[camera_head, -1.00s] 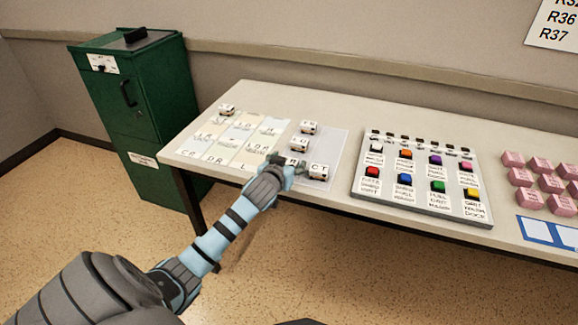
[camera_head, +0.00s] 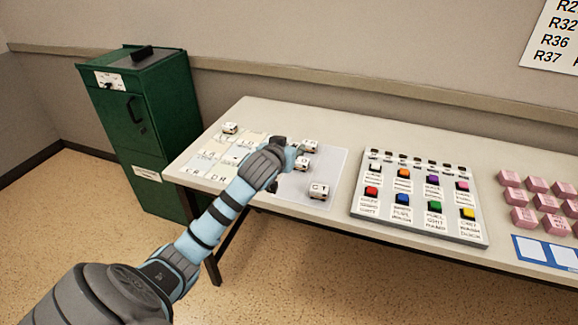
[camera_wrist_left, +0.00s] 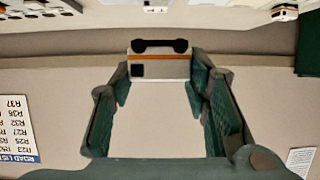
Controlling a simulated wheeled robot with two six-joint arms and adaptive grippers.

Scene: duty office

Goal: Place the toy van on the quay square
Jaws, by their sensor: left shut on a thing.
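My left gripper (camera_head: 290,154) is above the table's map board and shut on a white toy van. In the left wrist view the van (camera_wrist_left: 160,68) sits between the fingertips, with an orange stripe and black parts on its edge. In the head view my gripper and wrist mostly hide it. Other white toy vans stand on the table: one at the far left (camera_head: 229,128), two close by the gripper (camera_head: 310,146) (camera_head: 301,164), one nearer the front (camera_head: 318,192). The pale lettered squares (camera_head: 194,172) lie left of the gripper, partly covered by my arm; I cannot read which is the quay.
A board of coloured buttons (camera_head: 420,235) lies right of the vans. Pink blocks (camera_head: 523,217) and a blue-framed card (camera_head: 540,252) are farther right. A green cabinet (camera_head: 140,130) stands left of the table. The wall is behind.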

